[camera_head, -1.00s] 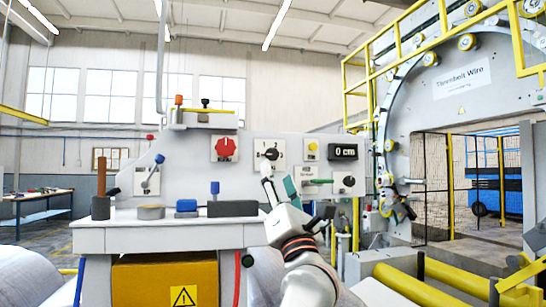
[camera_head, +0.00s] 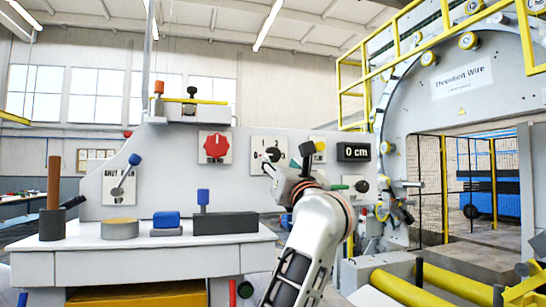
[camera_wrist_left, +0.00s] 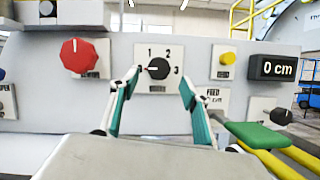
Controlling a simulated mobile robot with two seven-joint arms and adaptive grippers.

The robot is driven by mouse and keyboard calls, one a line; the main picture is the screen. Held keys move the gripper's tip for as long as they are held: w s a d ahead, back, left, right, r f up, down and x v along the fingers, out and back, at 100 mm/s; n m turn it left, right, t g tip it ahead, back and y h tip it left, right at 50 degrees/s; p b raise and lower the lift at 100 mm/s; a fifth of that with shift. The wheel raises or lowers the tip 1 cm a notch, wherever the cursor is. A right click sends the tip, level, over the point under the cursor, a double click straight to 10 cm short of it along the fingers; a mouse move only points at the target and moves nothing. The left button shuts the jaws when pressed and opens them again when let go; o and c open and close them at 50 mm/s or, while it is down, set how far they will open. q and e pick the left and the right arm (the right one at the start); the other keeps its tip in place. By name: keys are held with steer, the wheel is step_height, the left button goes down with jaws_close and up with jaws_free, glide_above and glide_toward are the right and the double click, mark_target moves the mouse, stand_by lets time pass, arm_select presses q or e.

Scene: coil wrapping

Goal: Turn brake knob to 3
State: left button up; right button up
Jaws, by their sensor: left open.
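The brake knob (camera_head: 272,155) is a small black dial on a white plate on the grey control panel. In the left wrist view the knob (camera_wrist_left: 158,69) has the numbers 1, 2 and 3 around it, and its white mark points left, away from the 3 on its right. My left gripper (camera_head: 280,168) is in front of the plate and partly covers its lower right. In the left wrist view its two green-edged fingers (camera_wrist_left: 161,80) are open, one on each side of the knob, with nothing between them. Contact with the panel cannot be told. My right gripper is not in view.
A red knob (camera_head: 215,147) is left of the brake knob. A yellow button (camera_wrist_left: 229,58), a "0 cm" display (camera_head: 354,152) and a green handle (camera_wrist_left: 257,134) are to the right. A ledge (camera_head: 135,240) below holds several items. The large wire ring machine (camera_head: 450,110) stands right.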

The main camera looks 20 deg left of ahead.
mark_target(274, 156)
arm_select(q)
steer(key=shift+p+x, duration=0.4)
steer(key=shift+x, duration=2.65)
steer(key=shift+f, duration=0.1)
steer(key=c, duration=1.1)
